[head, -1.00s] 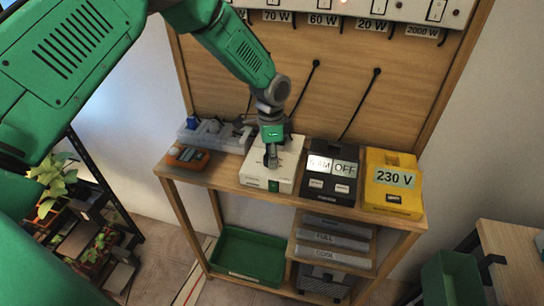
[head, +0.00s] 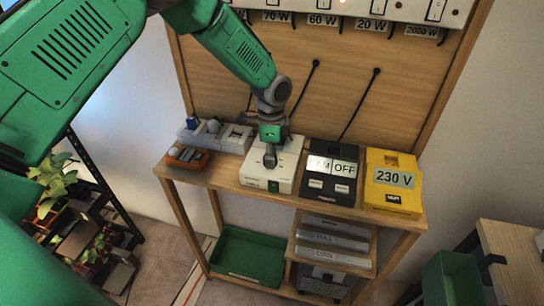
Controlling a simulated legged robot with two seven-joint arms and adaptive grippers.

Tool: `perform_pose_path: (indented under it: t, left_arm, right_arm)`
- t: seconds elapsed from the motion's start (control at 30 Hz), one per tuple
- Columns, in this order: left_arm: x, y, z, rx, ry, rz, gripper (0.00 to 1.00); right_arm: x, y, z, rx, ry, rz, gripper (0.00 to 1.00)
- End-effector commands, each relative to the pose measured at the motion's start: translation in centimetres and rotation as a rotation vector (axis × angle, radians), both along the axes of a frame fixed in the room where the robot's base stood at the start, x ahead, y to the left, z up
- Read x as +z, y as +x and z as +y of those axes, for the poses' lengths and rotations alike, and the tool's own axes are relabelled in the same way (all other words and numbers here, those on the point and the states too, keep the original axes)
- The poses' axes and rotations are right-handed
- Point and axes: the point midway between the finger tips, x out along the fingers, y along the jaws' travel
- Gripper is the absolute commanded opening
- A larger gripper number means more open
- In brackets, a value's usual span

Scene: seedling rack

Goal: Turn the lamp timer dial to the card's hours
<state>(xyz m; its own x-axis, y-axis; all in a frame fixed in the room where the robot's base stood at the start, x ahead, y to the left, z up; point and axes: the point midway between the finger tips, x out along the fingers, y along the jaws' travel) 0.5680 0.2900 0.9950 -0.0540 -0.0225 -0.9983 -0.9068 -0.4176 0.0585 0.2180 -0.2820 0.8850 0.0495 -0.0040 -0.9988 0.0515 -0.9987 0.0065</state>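My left gripper (head: 270,162) points down onto the top of a white box (head: 284,176) on the wooden bench. The box has a small green switch on its front. The fingers look close together at the box top. They hide whatever is between or beneath them, so I cannot see a dial there or tell whether they grip one. A black box (head: 330,191) to the right has two white panels; one reads OFF, the other ends in AM. No card with hours can be made out for certain. My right gripper is not in view.
A yellow 230 V box (head: 393,199) stands at the bench's right end. A grey power strip (head: 214,138) and an orange device (head: 187,157) are at the left. A green tray (head: 247,277) sits below. Cables hang on the back board (head: 340,90).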

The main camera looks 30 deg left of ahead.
Motion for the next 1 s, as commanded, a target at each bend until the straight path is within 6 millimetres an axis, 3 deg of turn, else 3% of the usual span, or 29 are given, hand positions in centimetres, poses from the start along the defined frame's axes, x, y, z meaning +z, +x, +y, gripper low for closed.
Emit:
perform_pose_path:
  t: [0.47,1.0]
  left_arm:
    - [0.9,0.2,0.0,0.001,0.0,-0.004,0.56]
    - [10.7,0.9,0.4,0.002,-0.001,-0.004,0.56]
  right_arm:
    - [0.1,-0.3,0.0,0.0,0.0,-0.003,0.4]
    - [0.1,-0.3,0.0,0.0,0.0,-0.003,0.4]
